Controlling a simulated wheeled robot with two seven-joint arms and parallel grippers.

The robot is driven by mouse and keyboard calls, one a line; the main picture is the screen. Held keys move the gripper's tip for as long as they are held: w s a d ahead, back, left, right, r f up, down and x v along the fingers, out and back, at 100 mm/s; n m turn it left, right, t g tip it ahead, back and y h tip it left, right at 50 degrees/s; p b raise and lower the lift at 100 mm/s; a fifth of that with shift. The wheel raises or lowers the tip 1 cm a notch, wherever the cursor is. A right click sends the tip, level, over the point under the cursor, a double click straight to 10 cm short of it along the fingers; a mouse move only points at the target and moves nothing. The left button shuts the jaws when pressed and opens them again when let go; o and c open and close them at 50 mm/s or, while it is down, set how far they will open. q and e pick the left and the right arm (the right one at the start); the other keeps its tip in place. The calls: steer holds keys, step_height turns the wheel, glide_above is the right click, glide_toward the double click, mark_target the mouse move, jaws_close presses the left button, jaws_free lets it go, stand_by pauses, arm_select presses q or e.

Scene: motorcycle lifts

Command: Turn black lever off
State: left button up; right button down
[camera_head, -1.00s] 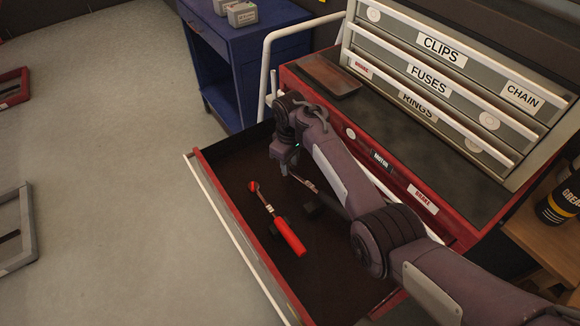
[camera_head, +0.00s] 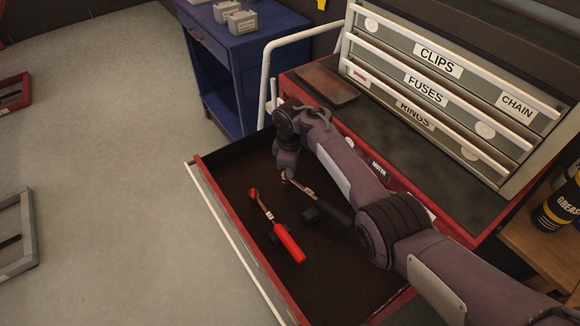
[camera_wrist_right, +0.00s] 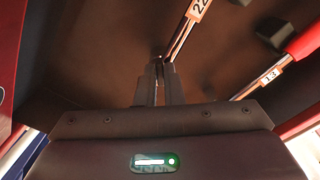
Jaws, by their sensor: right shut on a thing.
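The black lever (camera_head: 337,213) lies in the open drawer, with a dark handle, a metal shaft and a small label. In the right wrist view its shaft (camera_wrist_right: 182,40) carries a "22" label, and its dark handle is out of frame. My right gripper (camera_head: 285,179) reaches down into the drawer at the lever's far end. In the right wrist view the fingers (camera_wrist_right: 159,66) are close together, shut on the tip of that shaft. The fingers hide the tip. My left gripper is not in view.
A red-handled lever (camera_head: 288,243) lies beside it, labelled 13 in the wrist view. The red drawer's pale front edge (camera_head: 235,245) is at left. A grey cabinet (camera_head: 425,85) stands behind, and a blue cart (camera_head: 235,60) at the back.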

steer(key=c, duration=1.5)
jaws_free()
steer(key=shift+c, duration=0.2)
step_height(320, 180, up, 8)
steer(key=shift+f, duration=0.15)
steer(key=shift+p, duration=0.3)
